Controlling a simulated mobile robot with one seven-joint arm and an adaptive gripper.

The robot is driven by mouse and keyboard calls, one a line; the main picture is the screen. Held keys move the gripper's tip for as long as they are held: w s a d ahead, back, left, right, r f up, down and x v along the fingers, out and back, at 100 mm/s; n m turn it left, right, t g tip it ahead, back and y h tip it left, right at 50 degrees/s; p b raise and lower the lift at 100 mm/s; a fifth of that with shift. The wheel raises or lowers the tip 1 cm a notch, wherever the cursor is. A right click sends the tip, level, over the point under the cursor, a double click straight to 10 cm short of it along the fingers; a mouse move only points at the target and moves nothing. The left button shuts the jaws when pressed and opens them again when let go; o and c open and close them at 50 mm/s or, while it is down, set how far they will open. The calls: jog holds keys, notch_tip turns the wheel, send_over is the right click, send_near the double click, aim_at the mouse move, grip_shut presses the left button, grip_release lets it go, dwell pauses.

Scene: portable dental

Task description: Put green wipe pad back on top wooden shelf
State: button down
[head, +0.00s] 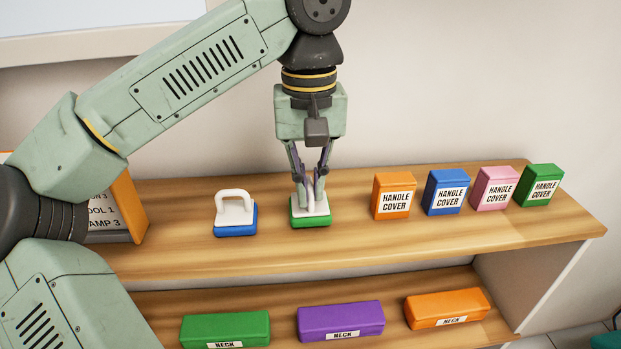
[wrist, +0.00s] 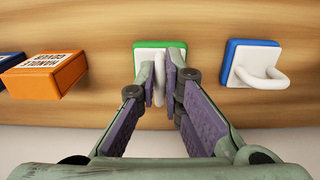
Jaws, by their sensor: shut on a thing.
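The green wipe pad (head: 310,221) has a green base, a white top and a white handle. In the head view it sits on the top wooden shelf (head: 340,242), or so close to it that I see no gap. My gripper (head: 311,188) points down from above and is shut on the pad's handle. In the wrist view the pad (wrist: 142,60) lies between and beyond the fingertips of my gripper (wrist: 160,82), against the wood. The fingers partly hide the handle.
A blue wipe pad (head: 235,220) with a white handle stands to the left. An orange handle cover box (head: 394,196) stands to the right, then blue (head: 446,192), pink (head: 494,188) and green (head: 540,185) ones. Neck boxes lie on the lower shelf (head: 285,298).

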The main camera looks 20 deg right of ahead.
aim_at(310, 187)
jog(key=shift+f, duration=0.2)
jog(key=shift+f, duration=0.1)
jog(key=c, duration=1.7)
grip_release()
notch_tip(310, 187, up, 12)
jog(key=p, duration=0.3)
jog(key=shift+r, duration=0.25)
